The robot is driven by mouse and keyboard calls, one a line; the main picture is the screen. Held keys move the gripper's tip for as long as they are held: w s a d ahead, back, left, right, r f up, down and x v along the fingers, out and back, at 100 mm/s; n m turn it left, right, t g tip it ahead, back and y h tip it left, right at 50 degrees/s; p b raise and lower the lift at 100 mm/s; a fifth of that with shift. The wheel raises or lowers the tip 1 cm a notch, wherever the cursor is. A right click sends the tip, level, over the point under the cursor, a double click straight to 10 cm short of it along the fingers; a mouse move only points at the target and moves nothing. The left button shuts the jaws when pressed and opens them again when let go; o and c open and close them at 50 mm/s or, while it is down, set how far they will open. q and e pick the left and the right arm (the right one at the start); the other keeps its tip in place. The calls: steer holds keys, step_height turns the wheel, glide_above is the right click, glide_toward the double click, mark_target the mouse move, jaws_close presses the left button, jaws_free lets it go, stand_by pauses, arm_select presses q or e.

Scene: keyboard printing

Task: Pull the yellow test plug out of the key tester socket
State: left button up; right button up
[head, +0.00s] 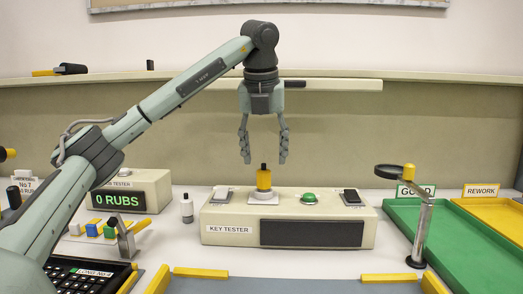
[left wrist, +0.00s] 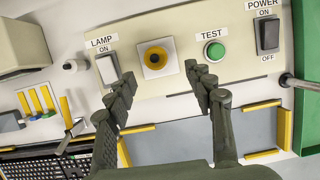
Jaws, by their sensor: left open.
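The yellow test plug (head: 264,179) stands upright in the white socket (head: 264,198) on top of the key tester (head: 217,218). It has a dark tip. In the left wrist view the plug (left wrist: 156,57) is seen from above as a yellow ring with a dark centre, on a pale square plate. My left gripper (head: 264,158) points down above the plug, open and empty, with its fingers to either side of the plug's line. My right gripper is not in view.
A green TEST button (head: 309,198) and a black power switch (head: 351,197) sit right of the plug; a lamp switch (left wrist: 108,68) sits left. A magnifier on a post (head: 422,230) stands right, near the green tray (head: 455,255). A small bottle (head: 187,210) stands left.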

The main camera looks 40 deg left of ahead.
mark_target(263, 171)
arm_select(q)
steer(key=shift+s+a+r+m+t, duration=0.2)
steer(key=shift+m+t, duration=0.1)
steer(key=shift+m, duration=0.1)
steer(key=shift+f, duration=0.2)
steer(key=x, duration=0.5)
steer(key=shift+w+a+f+b, duration=0.15)
steer(key=shift+w+f+b, duration=0.05)
steer(key=shift+f+b, duration=0.15)
steer(key=shift+x, duration=0.75)
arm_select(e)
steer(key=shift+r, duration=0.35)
arm_select(q)
steer(key=shift+c, duration=0.2)
